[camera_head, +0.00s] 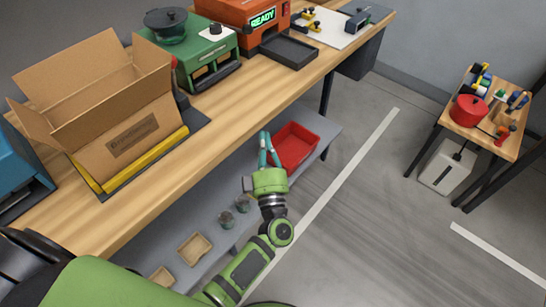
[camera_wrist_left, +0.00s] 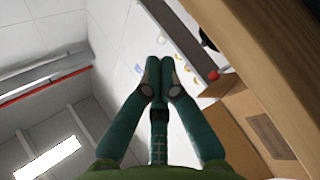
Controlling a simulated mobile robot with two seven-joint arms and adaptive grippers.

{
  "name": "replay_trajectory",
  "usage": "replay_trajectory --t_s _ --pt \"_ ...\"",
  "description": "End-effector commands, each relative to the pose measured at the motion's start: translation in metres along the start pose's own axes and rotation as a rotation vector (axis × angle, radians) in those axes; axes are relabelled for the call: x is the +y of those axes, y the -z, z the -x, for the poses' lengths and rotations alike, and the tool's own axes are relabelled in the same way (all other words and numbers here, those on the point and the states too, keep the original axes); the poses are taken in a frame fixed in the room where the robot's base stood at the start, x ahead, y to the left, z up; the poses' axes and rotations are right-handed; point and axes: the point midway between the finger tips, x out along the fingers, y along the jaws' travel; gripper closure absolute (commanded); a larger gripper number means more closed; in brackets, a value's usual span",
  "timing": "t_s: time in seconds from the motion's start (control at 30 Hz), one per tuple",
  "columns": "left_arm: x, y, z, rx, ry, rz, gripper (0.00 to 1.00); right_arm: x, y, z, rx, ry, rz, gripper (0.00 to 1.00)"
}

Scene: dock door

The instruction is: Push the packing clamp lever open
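No lever that I can clearly tell as the packing clamp's shows. An open cardboard box (camera_head: 125,125) stands on the bench in a yellow frame (camera_head: 150,159) on a dark plate. Small yellow-and-black clamp-like parts (camera_head: 307,18) lie on a white board at the bench's far end; their detail is too small to tell. The box also shows there (camera_wrist_left: 250,118).
The wooden bench (camera_head: 225,112) carries a green machine (camera_head: 205,58) and an orange machine reading READY (camera_head: 240,12). A red bin (camera_head: 295,146) sits on the grey lower shelf (camera_head: 322,120). A side table (camera_head: 487,137) stands right; floor between is clear.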

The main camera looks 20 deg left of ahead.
Motion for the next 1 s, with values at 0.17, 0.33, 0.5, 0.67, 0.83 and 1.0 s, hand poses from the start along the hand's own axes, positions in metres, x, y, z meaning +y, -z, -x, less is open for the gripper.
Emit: replay_trajectory --t_s 0.17,0.33,0.5,0.67,0.83,1.0 --pt "-0.015 -0.025 0.013 -0.100 -0.027 -0.074 1.00 0.000 0.001 -0.001 0.001 0.000 0.000 1.00" --pt "-0.025 -0.040 0.021 -0.160 -0.044 -0.118 1.00 0.000 0.000 -0.002 0.001 0.000 0.000 1.00" --pt "-0.028 -0.046 0.024 -0.184 -0.049 -0.133 1.00 0.000 0.000 -0.002 0.001 0.000 0.000 1.00" --pt "-0.028 -0.046 0.025 -0.185 -0.049 -0.134 1.00 0.000 0.000 -0.002 0.001 0.000 0.000 1.00" --pt "-0.030 -0.048 0.026 -0.192 -0.050 -0.139 1.00 0.000 0.000 -0.002 0.001 0.000 0.000 1.00" --pt "-0.072 -0.092 0.065 -0.407 -0.075 -0.278 1.00 0.000 0.000 -0.002 0.001 0.000 0.000 1.00"
